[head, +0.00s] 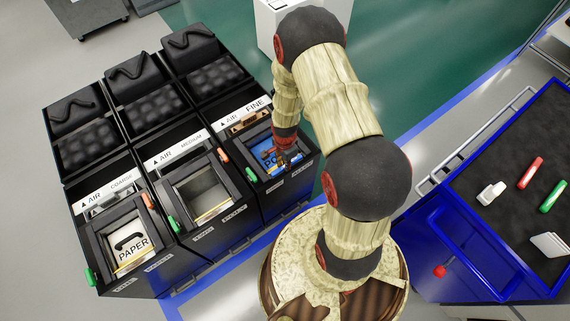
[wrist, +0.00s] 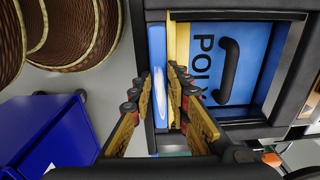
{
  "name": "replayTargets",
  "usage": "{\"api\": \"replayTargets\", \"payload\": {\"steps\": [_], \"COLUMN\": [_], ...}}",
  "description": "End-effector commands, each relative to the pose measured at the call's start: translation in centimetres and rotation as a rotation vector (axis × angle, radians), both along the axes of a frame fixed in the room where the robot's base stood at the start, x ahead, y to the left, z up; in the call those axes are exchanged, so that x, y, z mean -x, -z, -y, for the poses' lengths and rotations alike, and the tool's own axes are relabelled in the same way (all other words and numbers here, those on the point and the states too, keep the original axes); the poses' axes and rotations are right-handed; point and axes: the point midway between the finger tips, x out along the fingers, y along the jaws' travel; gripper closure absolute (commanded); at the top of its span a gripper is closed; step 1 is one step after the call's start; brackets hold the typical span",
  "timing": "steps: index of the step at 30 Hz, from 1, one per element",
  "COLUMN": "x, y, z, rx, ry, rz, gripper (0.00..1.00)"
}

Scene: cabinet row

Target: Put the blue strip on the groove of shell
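The blue strip (wrist: 157,48) lies along the front edge of the FINE bin, seen lengthwise in the wrist view with a white glare on it. It runs beside a yellow strip (wrist: 180,35) at the edge of the bin opening. I take the bin's black frame (wrist: 240,15) for the shell; the groove is not clearly visible. My gripper (wrist: 154,78) has its fingers parted on either side of the blue strip, with an apparent gap at the left finger; contact is unclear. In the head view my gripper (head: 290,157) is over the front of the FINE bin, hiding much of the strip.
The MEDIUM bin (head: 190,160) and COARSE bin (head: 95,205) stand to the left. A blue panel marked POLY (wrist: 235,70) lies inside the FINE bin. A blue-edged table (head: 480,255) with red, green and white items stands at right.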

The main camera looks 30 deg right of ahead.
Motion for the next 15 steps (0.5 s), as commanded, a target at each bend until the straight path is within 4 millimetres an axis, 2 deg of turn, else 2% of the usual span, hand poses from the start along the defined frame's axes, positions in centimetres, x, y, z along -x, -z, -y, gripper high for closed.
{"api": "replayTargets", "payload": {"steps": [1,9,15], "x": [0.79,0.87,0.89], "y": [1.34,1.25,1.03], "z": [-0.2,-0.21,-0.21], "rx": [-0.003,-0.004,-0.004], "ry": [0.0,0.0,0.0], "rz": [-0.01,-0.012,-0.013], "gripper": [0.79,0.64,0.64]}}
